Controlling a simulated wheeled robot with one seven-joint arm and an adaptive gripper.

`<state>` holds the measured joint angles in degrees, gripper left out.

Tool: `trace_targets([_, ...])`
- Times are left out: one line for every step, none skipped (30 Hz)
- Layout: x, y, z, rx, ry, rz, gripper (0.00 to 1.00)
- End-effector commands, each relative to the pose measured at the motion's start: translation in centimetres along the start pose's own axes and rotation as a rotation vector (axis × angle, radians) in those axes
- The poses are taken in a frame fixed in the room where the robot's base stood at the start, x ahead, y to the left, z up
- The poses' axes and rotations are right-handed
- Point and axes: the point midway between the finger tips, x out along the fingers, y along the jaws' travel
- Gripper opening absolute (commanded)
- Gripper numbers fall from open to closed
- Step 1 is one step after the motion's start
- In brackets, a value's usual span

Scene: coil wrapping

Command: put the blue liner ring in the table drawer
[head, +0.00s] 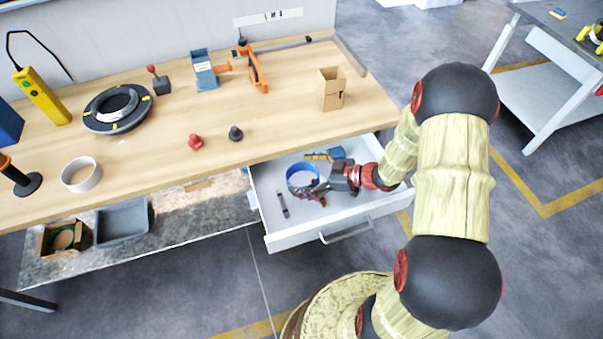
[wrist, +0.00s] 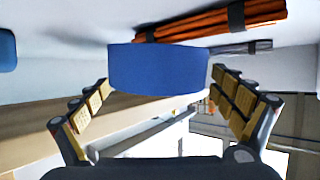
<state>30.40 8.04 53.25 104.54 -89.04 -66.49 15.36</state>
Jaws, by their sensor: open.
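The blue liner ring (head: 302,177) is inside the open table drawer (head: 290,241), toward its left half. My gripper (head: 319,184) is open, low in the drawer at the ring's right side. The fingers partly hide the ring in the head view.
The drawer also holds a grey pen-like item (head: 283,204) and a yellow-and-blue item (head: 325,154). An orange bundle (wrist: 212,20) lies beyond the ring in the wrist view. The wooden tabletop (head: 285,118) overhangs the drawer's back. A cardboard box (head: 331,90) stands above on the table.

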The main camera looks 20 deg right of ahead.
Motion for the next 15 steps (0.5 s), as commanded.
trace_targets([0.0, 0.0, 0.0, 0.0, 0.0, 0.0, 0.95])
trace_targets([0.0, 0.0, -0.1, 0.0, 0.0, 0.0, 0.95])
trace_targets([-0.1, 0.0, -0.2, -0.001, 0.0, 0.0, 0.95])
trace_targets([-0.1, 0.0, -0.4, -0.001, 0.0, 0.0, 0.95])
trace_targets([-0.2, 0.0, -0.6, -0.002, 0.0, 0.001, 0.95])
trace_targets([-0.4, 0.0, -0.9, -0.002, 0.0, 0.001, 0.95])
trace_targets([-0.5, 0.0, -1.3, -0.003, 0.0, 0.001, 0.95])
trace_targets([-1.1, 0.1, -1.3, 0.001, 0.0, 0.002, 0.95])
trace_targets([-1.8, 0.1, -1.3, 0.003, 0.0, 0.004, 0.95])
trace_targets([-2.4, 0.1, -1.4, 0.004, 0.0, 0.004, 0.95])
trace_targets([-3.0, 0.1, -1.4, 0.004, 0.0, 0.004, 0.95])
trace_targets([-3.7, 0.1, -1.4, 0.004, 0.0, 0.004, 0.95])
trace_targets([-4.2, 0.1, -1.4, 0.003, -0.001, 0.004, 0.95])
trace_targets([-4.7, 0.1, -1.3, 0.003, -0.001, 0.004, 0.95])
trace_targets([-5.4, 0.1, -1.3, 0.003, -0.001, 0.004, 0.95])
